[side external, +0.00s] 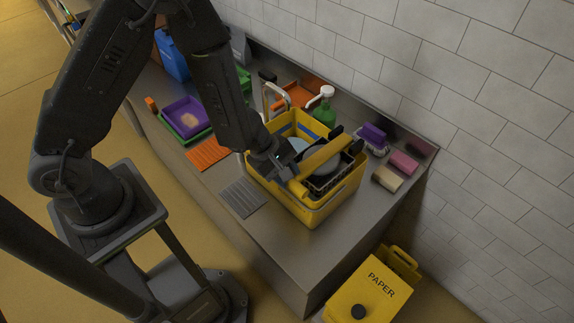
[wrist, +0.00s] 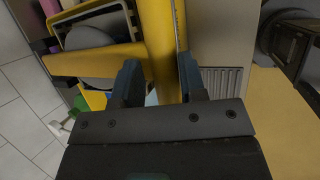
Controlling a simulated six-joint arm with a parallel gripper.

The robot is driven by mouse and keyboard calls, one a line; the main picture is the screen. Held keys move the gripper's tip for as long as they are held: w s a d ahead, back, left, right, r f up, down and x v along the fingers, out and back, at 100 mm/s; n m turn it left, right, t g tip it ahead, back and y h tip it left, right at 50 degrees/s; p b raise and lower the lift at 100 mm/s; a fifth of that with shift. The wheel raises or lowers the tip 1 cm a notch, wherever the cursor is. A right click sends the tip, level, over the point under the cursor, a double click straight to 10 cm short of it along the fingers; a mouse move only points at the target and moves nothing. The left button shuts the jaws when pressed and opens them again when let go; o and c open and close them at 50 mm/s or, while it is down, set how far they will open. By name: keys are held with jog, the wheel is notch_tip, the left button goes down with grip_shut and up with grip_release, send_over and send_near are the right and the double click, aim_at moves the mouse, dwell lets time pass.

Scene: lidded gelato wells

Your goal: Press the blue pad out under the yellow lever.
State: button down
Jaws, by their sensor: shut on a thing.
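The yellow lever (side external: 319,158) slants across the top of the yellow bucket (side external: 312,213), over a dark basket (side external: 329,180). It also shows in the wrist view (wrist: 92,61).
A grey ribbed mat (side external: 243,196), an orange mat (side external: 207,154) and a purple tray (side external: 185,117) lie to the left. A yellow paper bin (side external: 372,290) stands below the counter.

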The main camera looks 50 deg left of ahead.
jog(key=shift+w+d+f, duration=0.1)
jog(key=shift+w+d, duration=0.05)
jog(key=shift+w, duration=0.1)
jog(key=c, duration=1)
grip_release()
jog(key=shift+o, duration=0.8)
jog(key=shift+s, duration=0.1)
jog(key=v, duration=0.7)
